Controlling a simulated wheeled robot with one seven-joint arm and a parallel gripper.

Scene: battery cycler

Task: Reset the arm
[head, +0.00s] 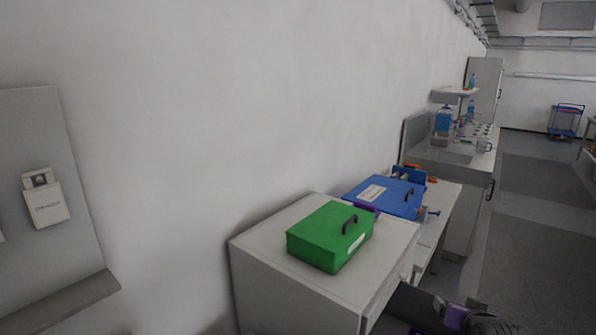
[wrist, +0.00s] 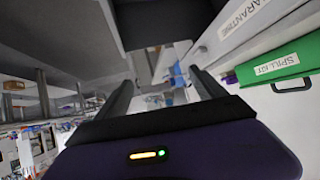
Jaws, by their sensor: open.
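My gripper (wrist: 161,76) shows in the wrist view with its two dark fingers spread apart and nothing between them. In the head view only part of my arm shows at the bottom right edge, beside the cabinet; my fingers cannot be made out there. In the wrist view a green box (wrist: 280,64) labelled as a spill kit lies to the right of my gripper, apart from it. A white front (wrist: 236,30) with a quarantine label is above that box in the picture.
In the head view the green box (head: 318,238) stands on a white cabinet (head: 284,285). A blue box (head: 385,197) is behind it. A bench (head: 455,158) with bottles is farther back. Open floor (head: 540,215) lies at the right. A grey panel (head: 45,150) is on the left wall.

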